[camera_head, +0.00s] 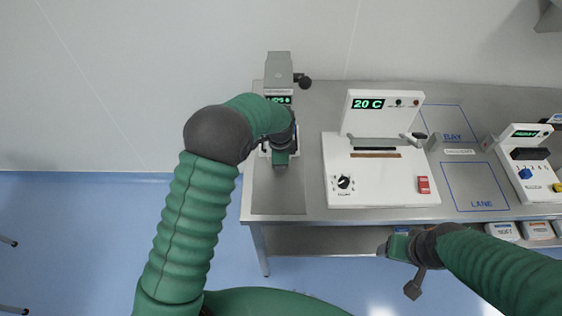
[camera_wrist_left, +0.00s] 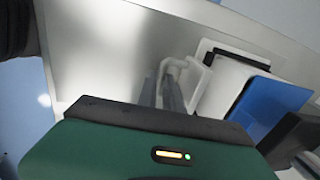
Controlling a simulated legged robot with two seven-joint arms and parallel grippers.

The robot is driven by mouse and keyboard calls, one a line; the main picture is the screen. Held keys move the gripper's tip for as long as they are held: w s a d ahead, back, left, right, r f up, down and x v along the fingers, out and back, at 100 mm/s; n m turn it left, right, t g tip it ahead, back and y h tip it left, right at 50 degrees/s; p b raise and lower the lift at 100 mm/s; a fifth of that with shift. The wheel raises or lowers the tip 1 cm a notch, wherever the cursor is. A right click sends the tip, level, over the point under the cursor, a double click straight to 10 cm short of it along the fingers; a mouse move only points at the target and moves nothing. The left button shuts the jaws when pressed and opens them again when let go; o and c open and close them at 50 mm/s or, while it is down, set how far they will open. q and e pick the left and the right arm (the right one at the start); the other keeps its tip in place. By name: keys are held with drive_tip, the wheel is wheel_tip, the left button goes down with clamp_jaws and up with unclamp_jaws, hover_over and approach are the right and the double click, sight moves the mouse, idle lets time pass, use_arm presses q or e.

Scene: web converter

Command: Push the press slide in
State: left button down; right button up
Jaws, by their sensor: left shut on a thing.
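A small grey machine (camera_head: 279,70) with a green display and a dark side knob stands at the table's left end. My left arm hides much of its front. My left gripper (camera_head: 281,157) is over that front, pointing down. In the left wrist view its two grey fingers (camera_wrist_left: 168,93) are shut on a pale, bent handle (camera_wrist_left: 176,68). The handle is beside a white part with a blue panel (camera_wrist_left: 268,103). I cannot tell how far the slide stands out. My right gripper (camera_head: 402,250) is off the table's front edge; its jaws are unclear.
A white machine (camera_head: 375,190) reading 20 C, with a grey crossbar, stands just right of my left gripper. Blue-outlined BAY and LANE areas (camera_head: 476,187) and another white machine (camera_head: 527,165) lie farther right. Bare steel (camera_head: 277,200) shows at the left front.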

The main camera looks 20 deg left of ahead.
use_arm(q)
drive_tip(key=shift+w+a+r, duration=0.35)
drive_tip(key=shift+a+r, duration=0.1)
drive_tip(key=shift+a, duration=0.05)
drive_tip(key=shift+s+d+r, duration=0.1)
drive_tip(key=shift+s+r, duration=0.05)
drive_tip(key=c, duration=1.6)
unclamp_jaws()
drive_tip(key=shift+d, duration=0.2)
drive_tip(key=shift+o, duration=0.6)
use_arm(e)
drive_tip(key=shift+s+d+r, duration=0.1)
drive_tip(key=shift+s, duration=0.35)
use_arm(q)
drive_tip(key=shift+s, duration=0.1)
drive_tip(key=shift+f, duration=0.2)
drive_tip(key=shift+r, duration=0.15)
wheel_tip(320, 180, up, 16)
drive_tip(key=s+b, duration=0.1)
drive_tip(key=s, duration=0.1)
drive_tip(key=shift+s+d+b, duration=0.3)
drive_tip(key=shift+d, duration=0.1)
use_arm(e)
drive_tip(key=shift+x, duration=0.8)
use_arm(q)
drive_tip(key=shift+r, duration=0.1)
use_arm(e)
drive_tip(key=shift+s, duration=0.15)
